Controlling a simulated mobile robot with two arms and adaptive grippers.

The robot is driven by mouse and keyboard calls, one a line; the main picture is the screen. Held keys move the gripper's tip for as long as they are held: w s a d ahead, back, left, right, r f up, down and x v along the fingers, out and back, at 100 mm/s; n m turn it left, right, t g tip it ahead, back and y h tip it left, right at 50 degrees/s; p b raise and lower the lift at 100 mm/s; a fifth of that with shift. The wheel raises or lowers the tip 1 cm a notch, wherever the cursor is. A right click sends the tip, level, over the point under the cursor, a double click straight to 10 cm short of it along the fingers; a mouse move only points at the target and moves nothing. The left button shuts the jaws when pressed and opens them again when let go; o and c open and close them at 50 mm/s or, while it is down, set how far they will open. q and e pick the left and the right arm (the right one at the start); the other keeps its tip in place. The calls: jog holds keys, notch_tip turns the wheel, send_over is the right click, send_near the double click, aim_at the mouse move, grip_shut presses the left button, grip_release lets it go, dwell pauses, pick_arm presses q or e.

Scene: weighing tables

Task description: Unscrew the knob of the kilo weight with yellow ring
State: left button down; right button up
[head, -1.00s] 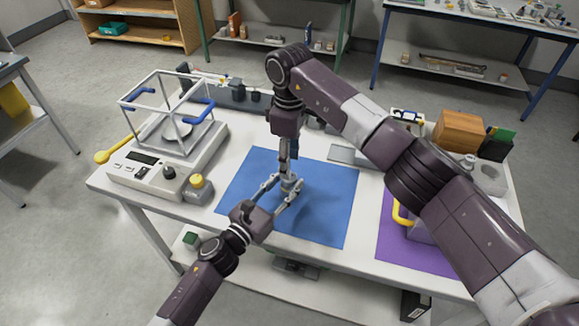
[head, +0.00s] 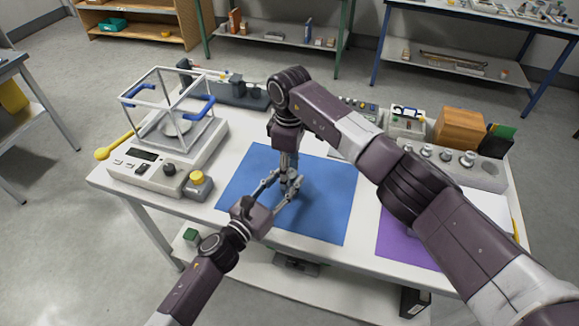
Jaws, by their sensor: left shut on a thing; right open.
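Both grippers meet over the blue mat (head: 250,185). My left gripper (head: 285,184) reaches in from the front left and is shut on a small grey metal piece (head: 292,186), which I take to be the kilo weight. It stands low over the mat. My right gripper (head: 291,172) points straight down from above, open, with its fingers right at the top of that piece. Fingers and wrist hide most of it, so I cannot make out the yellow ring or the knob, or whether the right fingers touch it.
A balance with a white frame (head: 165,72) and a grey block with a yellow top (head: 197,183) stand to the left. A grey holder with several metal knobs (head: 462,170) and a wooden box (head: 459,128) are at the right. My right arm covers part of the purple mat (head: 400,240).

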pick_arm(q)
jog(key=shift+r, duration=0.15)
pick_arm(e)
jog(key=c, duration=1.2)
jog(key=o, duration=1.3)
jog(key=shift+r, duration=2.3)
pick_arm(q)
jog(key=c, duration=1.3)
grip_release()
jog(key=shift+o, duration=0.4)
jog(key=shift+s, duration=0.1)
